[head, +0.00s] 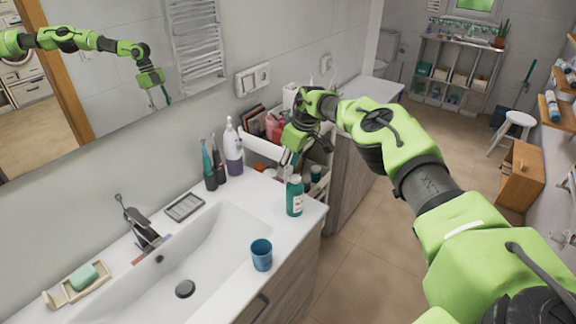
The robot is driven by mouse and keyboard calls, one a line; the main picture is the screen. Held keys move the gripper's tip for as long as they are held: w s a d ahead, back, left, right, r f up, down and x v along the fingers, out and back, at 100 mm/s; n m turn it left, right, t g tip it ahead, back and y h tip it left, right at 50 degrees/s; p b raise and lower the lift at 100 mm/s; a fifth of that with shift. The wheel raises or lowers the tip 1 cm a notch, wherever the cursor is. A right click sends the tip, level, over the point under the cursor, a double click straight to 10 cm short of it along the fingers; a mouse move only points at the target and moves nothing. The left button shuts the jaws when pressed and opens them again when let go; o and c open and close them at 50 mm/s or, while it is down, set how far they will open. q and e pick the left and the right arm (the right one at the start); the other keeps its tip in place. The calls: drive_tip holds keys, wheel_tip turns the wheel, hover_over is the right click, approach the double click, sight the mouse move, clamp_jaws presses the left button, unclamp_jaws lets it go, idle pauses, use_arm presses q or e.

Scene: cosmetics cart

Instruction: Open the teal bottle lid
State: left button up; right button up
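I see no contact with the lid. The fingers look apart, and the mirror reflection of the arm also shows two separated fingertips. Nothing shows between them. My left gripper is not in view.
A blue cup (261,255) stands at the sink's front edge. A white pump bottle (232,148) and toothbrushes in a dark holder (211,172) stand along the wall. A cart (262,148) with cosmetics is behind my gripper. A soap dish (76,288) lies at left.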

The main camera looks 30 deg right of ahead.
sight(297, 178)
drive_tip(key=shift+r, duration=0.25)
drive_tip(key=v, duration=1.1)
drive_tip(key=shift+r, duration=0.2)
